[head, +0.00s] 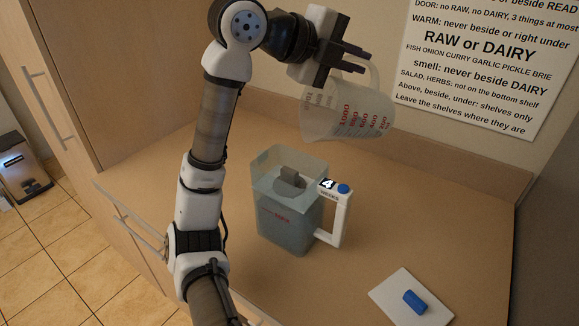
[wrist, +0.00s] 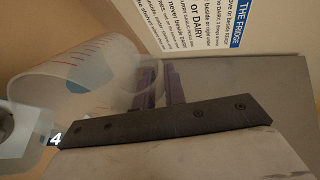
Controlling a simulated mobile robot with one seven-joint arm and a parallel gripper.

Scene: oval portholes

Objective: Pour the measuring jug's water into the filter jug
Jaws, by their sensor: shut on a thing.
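The clear measuring jug (head: 336,122) with red markings is in my gripper (head: 338,62), held in the air above and right of the filter jug. It is tipped well over, its numbered scale running sideways. In the wrist view the measuring jug (wrist: 52,92) shows a blue patch inside, perhaps water; I cannot tell how much. I see no stream falling. The filter jug (head: 285,222) stands upright on the counter, open on top, with bluish water and a grey piece inside. Its white handle carries a "4" display and a blue button. Part of it (wrist: 22,140) shows in the wrist view.
A white board (head: 397,302) with a blue object (head: 414,301) lies at the counter's front right. A printed sign (head: 480,60) hangs on the back wall. A tall cupboard (head: 95,70) stands at the left. The counter right of the filter jug is clear.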

